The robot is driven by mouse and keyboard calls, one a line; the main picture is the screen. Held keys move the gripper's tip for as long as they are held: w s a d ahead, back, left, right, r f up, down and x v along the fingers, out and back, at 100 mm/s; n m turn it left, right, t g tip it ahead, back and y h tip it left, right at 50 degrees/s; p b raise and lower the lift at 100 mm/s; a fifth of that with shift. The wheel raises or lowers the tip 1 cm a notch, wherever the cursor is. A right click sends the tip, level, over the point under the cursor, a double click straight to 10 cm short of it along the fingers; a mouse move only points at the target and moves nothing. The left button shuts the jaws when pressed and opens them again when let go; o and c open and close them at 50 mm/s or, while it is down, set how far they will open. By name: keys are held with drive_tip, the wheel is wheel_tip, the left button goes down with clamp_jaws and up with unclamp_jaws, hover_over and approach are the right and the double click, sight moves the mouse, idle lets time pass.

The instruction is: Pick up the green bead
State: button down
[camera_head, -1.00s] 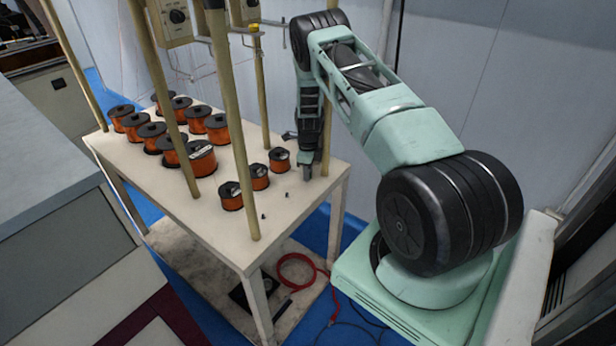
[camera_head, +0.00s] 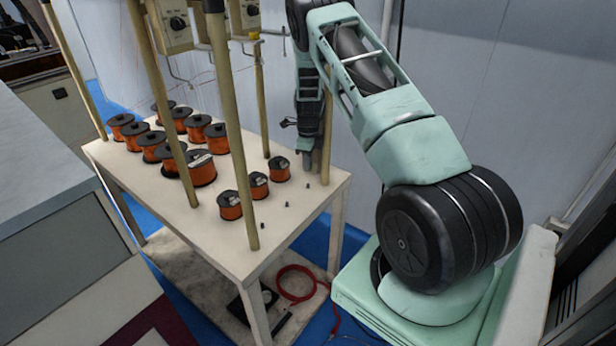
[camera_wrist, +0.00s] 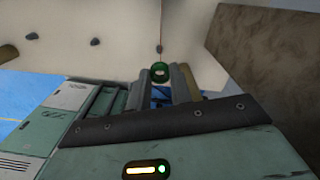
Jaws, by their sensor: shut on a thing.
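The green bead (camera_wrist: 160,72) shows in the wrist view as a small ring with a pale hole, at the tips of my gripper's fingers. My gripper (camera_wrist: 158,80) is shut on it. In the head view my gripper (camera_head: 306,167) points down just above the right back part of the white table (camera_head: 315,197), beside a wooden post. The bead is too small to make out there.
Several orange spools with black flanges (camera_head: 201,168) stand on the table's left and middle. Wooden posts (camera_head: 326,140) rise from the table.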

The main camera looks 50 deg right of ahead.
drive_tip(key=r, duration=0.2)
drive_tip(key=r+b, duration=0.1)
drive_tip(key=r, duration=0.1)
drive_tip(key=shift+a, duration=0.4)
drive_tip(key=s+a+b, duration=0.1)
drive_tip(key=a+b, duration=0.2)
drive_tip(key=a, duration=1.4)
drive_tip(key=shift+s+b, duration=0.2)
drive_tip(key=shift+b, duration=0.15)
drive_tip(key=shift+a, duration=0.1)
